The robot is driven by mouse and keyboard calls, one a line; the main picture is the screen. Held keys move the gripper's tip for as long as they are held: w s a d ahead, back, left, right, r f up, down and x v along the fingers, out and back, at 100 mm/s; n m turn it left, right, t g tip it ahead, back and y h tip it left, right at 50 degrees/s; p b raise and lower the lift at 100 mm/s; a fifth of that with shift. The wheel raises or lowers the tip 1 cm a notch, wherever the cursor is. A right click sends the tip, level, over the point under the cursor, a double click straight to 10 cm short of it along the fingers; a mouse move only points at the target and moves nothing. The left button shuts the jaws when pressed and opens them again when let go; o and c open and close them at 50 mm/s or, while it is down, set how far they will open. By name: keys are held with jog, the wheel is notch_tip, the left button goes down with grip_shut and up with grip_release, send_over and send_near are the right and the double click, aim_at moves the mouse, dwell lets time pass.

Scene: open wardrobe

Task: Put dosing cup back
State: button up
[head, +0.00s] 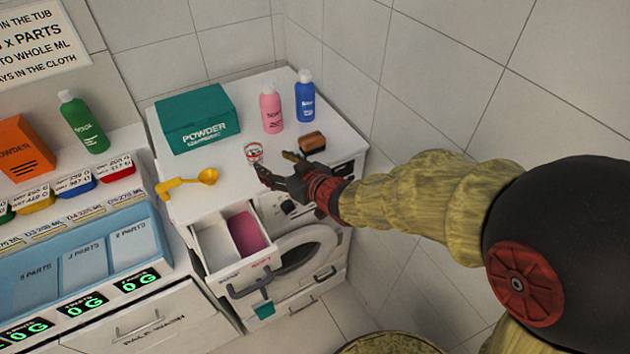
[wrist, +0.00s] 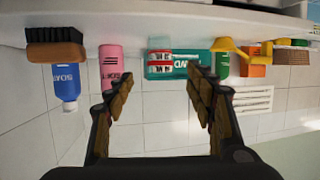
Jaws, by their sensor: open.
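The dosing cup (head: 253,153), small and clear with red markings, stands on the white washing machine top (head: 215,200). In the wrist view the cup (wrist: 159,64) shows upside down, straight ahead between the fingertips. My gripper (head: 275,166) is open and empty, just right of the cup and low over the machine top near its front edge. The open fingers also show in the wrist view (wrist: 160,76), with the cup seemingly just beyond their tips. I cannot tell whether they touch it.
A yellow scoop (head: 206,177) lies left of the cup. Behind stand a teal powder box (head: 197,118), a pink bottle (head: 271,108) and a blue bottle (head: 305,97). A brown brush (head: 312,142) lies by my gripper. An open drawer (head: 220,243) holding pink stuff juts out below.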

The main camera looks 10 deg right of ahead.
jog(key=s+d+r+m+g+h, duration=0.1)
jog(key=s+d+r+m+h, duration=0.1)
jog(key=s+d+r+h, duration=0.3)
jog(key=s+d+r+m+g+h, duration=0.1)
jog(key=s+d+m, duration=0.1)
jog(key=d, duration=0.6)
jog(key=s+d+r+m+g, duration=0.1)
jog(key=s+g, duration=0.3)
jog(key=s, duration=1.7)
jog(key=shift+d+r+m+g, duration=0.15)
jog(key=shift+r+m+g, duration=0.1)
jog(key=shift+m+g, duration=0.15)
notch_tip(320, 180, down, 2)
jog(key=b, duration=0.2)
jog(key=shift+f+b, duration=0.25)
jog(key=shift+b, duration=0.05)
